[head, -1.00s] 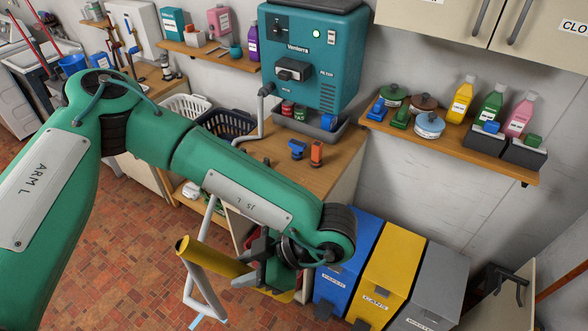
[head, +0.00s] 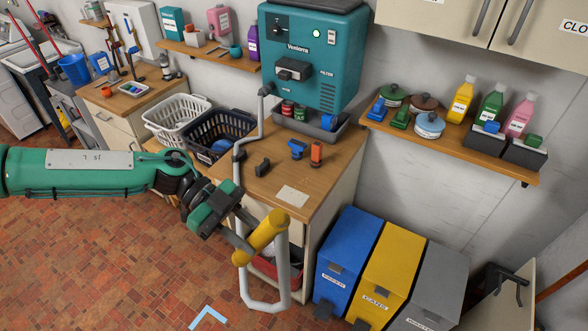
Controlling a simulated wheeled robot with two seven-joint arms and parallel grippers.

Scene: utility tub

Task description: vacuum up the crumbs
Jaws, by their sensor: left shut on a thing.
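My left gripper (head: 243,240) is shut on the yellow handle (head: 262,236) of the vacuum hose, in front of the wooden counter's front edge. The handle is tilted, its upper end to the right. The grey hose (head: 284,270) hangs in a loop below the handle; another stretch runs up over the counter toward the teal vacuum unit (head: 335,65) on the wall. A pale beige patch (head: 292,195) lies on the counter just beyond the handle; I cannot tell whether it holds crumbs. No crumbs can be made out elsewhere. My right gripper is out of view.
On the counter (head: 325,185) stand a black holder (head: 262,167), a blue nozzle (head: 298,149) and an orange one (head: 316,153). Laundry baskets (head: 222,130) are at its left. Blue (head: 347,250), yellow (head: 393,262) and grey bins stand right.

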